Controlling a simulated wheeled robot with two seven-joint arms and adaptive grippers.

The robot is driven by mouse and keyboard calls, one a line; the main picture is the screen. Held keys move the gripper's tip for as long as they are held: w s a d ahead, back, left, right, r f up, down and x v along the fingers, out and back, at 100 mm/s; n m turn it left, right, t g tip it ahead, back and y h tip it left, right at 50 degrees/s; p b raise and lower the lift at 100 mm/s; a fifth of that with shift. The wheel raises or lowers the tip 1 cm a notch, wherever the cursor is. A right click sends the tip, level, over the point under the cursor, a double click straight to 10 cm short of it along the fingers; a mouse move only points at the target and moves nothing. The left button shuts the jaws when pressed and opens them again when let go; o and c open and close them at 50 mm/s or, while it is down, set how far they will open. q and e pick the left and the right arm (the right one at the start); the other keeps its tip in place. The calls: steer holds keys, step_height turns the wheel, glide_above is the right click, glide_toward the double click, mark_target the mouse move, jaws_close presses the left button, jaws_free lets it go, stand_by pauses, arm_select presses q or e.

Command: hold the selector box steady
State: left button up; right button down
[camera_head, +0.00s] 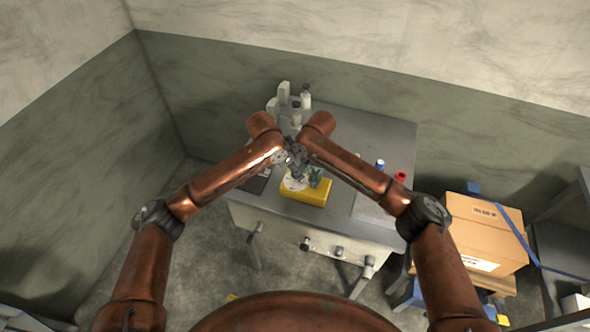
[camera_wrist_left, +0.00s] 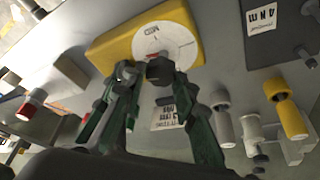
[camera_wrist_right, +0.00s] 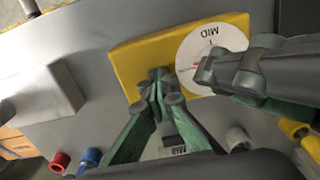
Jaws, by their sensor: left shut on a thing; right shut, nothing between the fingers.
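The yellow selector box (camera_head: 308,194) sits near the front of the grey table. Its white dial (camera_wrist_right: 206,54) is marked MID and has a red pointer line. The dial also shows in the left wrist view (camera_wrist_left: 178,44). My left gripper (camera_wrist_left: 143,72) is over the dial, shut on what seems to be its knob; the fingers mostly hide the knob. My right gripper (camera_wrist_right: 158,84) is shut and empty, its fingertips at the yellow top beside the dial. I cannot tell whether they touch it.
Red (camera_wrist_right: 60,162) and blue (camera_wrist_right: 90,158) cylinders and a light grey block (camera_wrist_right: 50,92) stand on the table (camera_head: 375,130). A cardboard box (camera_head: 482,232) is right of the table. Both arms are close together above the box.

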arm_select(q)
steer(key=shift+s+d+f+n+t, duration=0.15)
steer(key=shift+n+t, duration=0.15)
steer(key=shift+n, duration=0.5)
steer(key=o, duration=1.2)
steer(key=shift+c, duration=0.2)
steer(key=v, duration=1.2)
steer(key=shift+r, duration=0.25)
steer(key=shift+s, duration=0.1)
